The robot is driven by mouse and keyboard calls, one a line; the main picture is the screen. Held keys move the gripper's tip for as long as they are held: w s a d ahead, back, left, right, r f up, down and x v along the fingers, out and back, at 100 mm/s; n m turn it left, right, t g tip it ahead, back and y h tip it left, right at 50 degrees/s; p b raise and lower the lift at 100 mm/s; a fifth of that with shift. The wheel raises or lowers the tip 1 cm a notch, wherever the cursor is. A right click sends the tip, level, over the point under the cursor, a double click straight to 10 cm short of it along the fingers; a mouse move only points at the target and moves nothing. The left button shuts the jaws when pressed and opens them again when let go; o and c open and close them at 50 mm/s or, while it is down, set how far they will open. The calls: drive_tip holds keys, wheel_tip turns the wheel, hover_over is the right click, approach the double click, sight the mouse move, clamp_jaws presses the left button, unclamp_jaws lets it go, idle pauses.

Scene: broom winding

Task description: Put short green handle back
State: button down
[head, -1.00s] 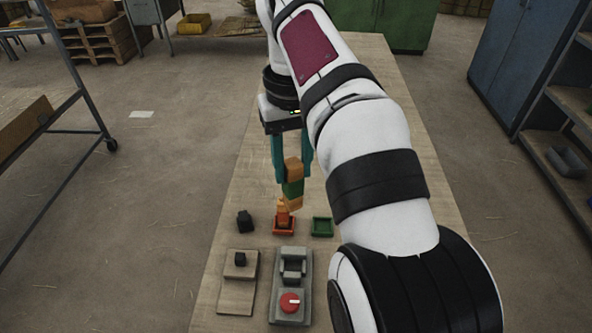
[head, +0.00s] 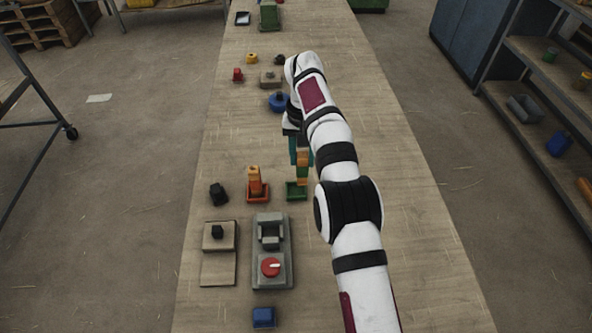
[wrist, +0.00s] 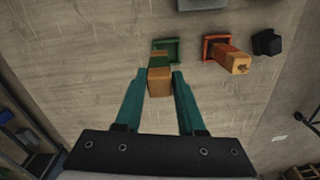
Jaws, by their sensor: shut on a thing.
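The short green handle (head: 303,172), a wooden block with a green band, is upright in my gripper (head: 301,158). My gripper's teal fingers are shut on its upper part, also seen in the wrist view (wrist: 161,73). The handle (wrist: 159,80) is over the small green tray (head: 291,194), which also shows in the wrist view (wrist: 172,43). Its lower end is at or just above the tray; I cannot tell if it touches the floor of the tray.
An orange-red tray (head: 265,199) with a wooden handle standing in it (head: 254,178) is just left. A black block (head: 218,193) lies further left. A grey fixture with a red knob (head: 271,267) and a wooden stand (head: 218,270) are nearer. The bench right of my arm is clear.

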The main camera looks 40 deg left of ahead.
drive_tip(key=shift+s+a+f, duration=0.1)
drive_tip(key=shift+a+f, duration=0.15)
drive_tip(key=shift+f, duration=0.55)
drive_tip(key=shift+s+a+f, duration=0.1)
drive_tip(key=shift+a+f, duration=0.15)
drive_tip(key=shift+f, duration=0.6)
drive_tip(key=shift+s+a+f, duration=0.1)
drive_tip(key=shift+a+f, duration=0.15)
drive_tip(key=shift+f, duration=0.55)
drive_tip(key=shift+f, duration=0.1)
drive_tip(key=c, duration=0.5)
unclamp_jaws()
